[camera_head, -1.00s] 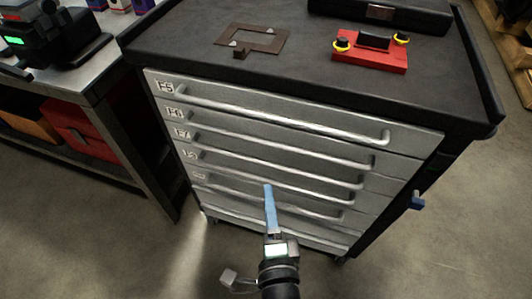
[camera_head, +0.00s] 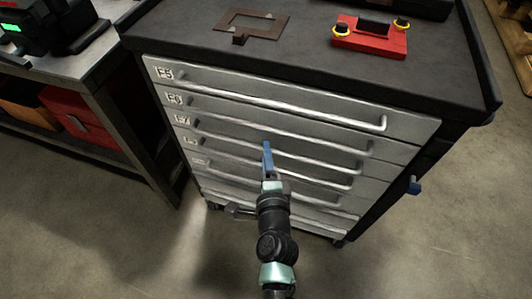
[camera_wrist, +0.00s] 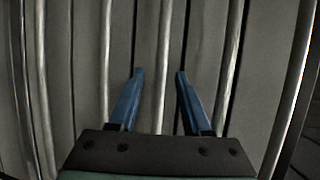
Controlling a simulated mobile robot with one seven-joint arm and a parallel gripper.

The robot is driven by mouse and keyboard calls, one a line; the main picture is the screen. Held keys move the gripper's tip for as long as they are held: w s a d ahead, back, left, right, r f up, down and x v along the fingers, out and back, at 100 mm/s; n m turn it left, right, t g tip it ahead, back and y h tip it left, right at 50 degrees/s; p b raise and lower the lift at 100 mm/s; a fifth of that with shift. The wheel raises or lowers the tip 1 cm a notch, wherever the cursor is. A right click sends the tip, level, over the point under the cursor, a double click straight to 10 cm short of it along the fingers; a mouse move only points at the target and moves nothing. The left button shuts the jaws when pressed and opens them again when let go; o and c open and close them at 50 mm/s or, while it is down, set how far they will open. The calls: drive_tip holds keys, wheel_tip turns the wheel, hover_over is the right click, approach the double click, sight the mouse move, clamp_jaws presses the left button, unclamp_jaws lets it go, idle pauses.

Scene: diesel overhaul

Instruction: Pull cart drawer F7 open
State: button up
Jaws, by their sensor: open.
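The drawer cart's front shows in the head view with its stacked grey drawers flush and closed. Drawer F7 (camera_head: 181,119) is third from the top, with a long bar handle (camera_head: 320,161). My gripper (camera_head: 267,146) reaches up from below, its blue fingers overlapping the middle of the F7 handle in the picture. In the wrist view my gripper (camera_wrist: 160,74) is open, and one bar handle (camera_wrist: 165,40) runs between its two fingers. Whether the fingertips reach past the bar is hard to tell. Other handles lie on both sides.
The cart's dark top (camera_head: 310,65) holds a brown frame plate (camera_head: 250,25) and a red fixture (camera_head: 370,38) with yellow rings. A workbench (camera_head: 75,60) with a red box (camera_head: 85,125) stands close left. Floor in front is clear.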

drive_tip(key=shift+w, duration=0.45)
clamp_jaws()
idle(1.2)
